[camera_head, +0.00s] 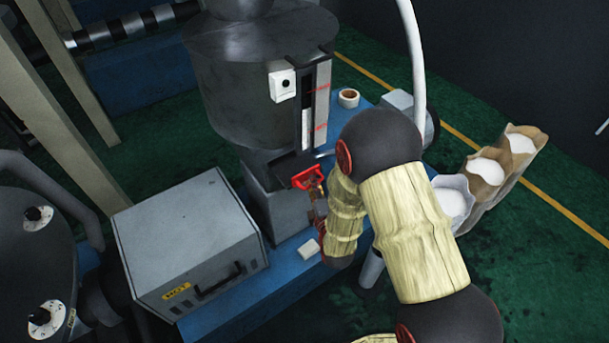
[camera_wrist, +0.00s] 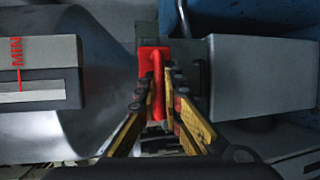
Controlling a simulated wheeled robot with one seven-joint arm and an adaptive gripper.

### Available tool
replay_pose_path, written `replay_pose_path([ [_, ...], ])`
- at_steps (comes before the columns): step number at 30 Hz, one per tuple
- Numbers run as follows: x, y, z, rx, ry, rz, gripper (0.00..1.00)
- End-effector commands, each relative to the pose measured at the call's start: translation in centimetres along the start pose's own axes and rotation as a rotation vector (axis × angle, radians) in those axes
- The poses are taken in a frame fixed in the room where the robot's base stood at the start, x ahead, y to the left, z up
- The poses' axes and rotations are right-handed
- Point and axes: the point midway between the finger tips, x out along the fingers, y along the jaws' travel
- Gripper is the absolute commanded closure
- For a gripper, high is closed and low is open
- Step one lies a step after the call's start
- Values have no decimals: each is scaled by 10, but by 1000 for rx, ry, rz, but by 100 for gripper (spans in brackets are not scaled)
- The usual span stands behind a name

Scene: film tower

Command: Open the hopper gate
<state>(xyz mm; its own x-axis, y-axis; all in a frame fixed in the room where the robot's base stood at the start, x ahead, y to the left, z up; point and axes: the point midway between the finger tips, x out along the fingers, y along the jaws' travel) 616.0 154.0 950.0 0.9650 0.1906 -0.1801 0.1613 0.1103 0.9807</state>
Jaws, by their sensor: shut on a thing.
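The grey hopper (camera_head: 245,95) stands on the blue base, with a gate slot near its lower end. The red gate handle (camera_head: 309,178) sticks out at the front of the hopper's neck. It also shows in the wrist view (camera_wrist: 153,62), upright between the fingers. My gripper (camera_wrist: 160,95) is shut on the red handle, with a fingertip on each side of it. In the head view my arm hides most of the gripper. How far the gate plate is drawn out cannot be told.
A grey box marked HOT (camera_head: 190,245) stands left of the hopper neck. A small tape roll (camera_head: 348,97) and a white block (camera_head: 308,249) lie on the blue base (camera_head: 225,305). Open sacks of white material (camera_head: 487,171) stand at the right. Green floor is clear beyond them.

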Motion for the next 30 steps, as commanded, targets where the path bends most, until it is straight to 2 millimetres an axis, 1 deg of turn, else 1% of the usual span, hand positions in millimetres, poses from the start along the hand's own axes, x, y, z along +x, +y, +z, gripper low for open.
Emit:
replay_pose_path([
  [1,-9,-4,4,-1,-3,-3,100],
  [3,-16,-5,7,0,-1,-3,100],
  [6,-22,-7,9,0,-1,-4,100],
  [15,-23,-7,9,0,-1,-4,100],
  [16,-23,-7,9,0,-1,-4,91],
  [24,-23,-6,9,1,-1,-2,76],
  [26,-23,-6,9,1,0,-1,73],
  [30,-23,-5,9,1,0,-1,73],
])
